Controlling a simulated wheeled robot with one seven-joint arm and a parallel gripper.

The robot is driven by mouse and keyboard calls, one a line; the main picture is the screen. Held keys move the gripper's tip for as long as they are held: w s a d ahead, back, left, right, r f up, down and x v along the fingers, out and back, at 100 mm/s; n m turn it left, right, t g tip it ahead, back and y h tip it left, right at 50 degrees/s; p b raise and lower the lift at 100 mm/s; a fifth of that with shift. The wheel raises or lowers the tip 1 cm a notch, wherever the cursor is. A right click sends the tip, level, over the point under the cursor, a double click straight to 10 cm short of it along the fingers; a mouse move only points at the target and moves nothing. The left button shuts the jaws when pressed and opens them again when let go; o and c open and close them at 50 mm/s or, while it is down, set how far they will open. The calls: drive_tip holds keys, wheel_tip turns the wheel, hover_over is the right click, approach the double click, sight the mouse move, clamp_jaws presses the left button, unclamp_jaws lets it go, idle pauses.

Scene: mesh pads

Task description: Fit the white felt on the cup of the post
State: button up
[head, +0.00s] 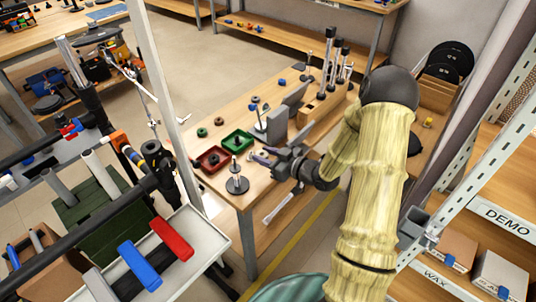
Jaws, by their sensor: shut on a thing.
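The post (237,176) stands upright on a round grey base (237,186) near the table's front corner. Its cup, at the top, is too small to make out clearly. My gripper (257,157) reaches in from the right above the table, just right of the post's top. It is shut on a small pale thing, which looks like the white felt (250,156); the fingers hide most of it. The felt appears apart from the post, though the exact gap and height cannot be told.
A red tray (203,166) with a dark ring and a green tray (228,146) lie behind the post. A grey box (277,125) and a wooden rack (311,116) with dark-topped tubes stand further back. A metal upright (158,75) and cart are at left.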

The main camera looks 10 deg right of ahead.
drive_tip(key=shift+a+f+m+t+h, duration=0.2)
drive_tip(key=shift+f+m+t+h, duration=0.1)
drive_tip(key=shift+f+m+h, duration=0.25)
drive_tip(key=f+m+h, duration=0.1)
drive_tip(key=d+f+m+t+h, duration=0.1)
drive_tip(key=h, duration=0.1)
drive_tip(key=s+f+m+t+h, duration=0.1)
drive_tip(key=f, duration=0.1)
drive_tip(key=shift+d+m+h, duration=0.15)
drive_tip(key=shift+m+h, duration=0.1)
drive_tip(key=shift+w, duration=0.1)
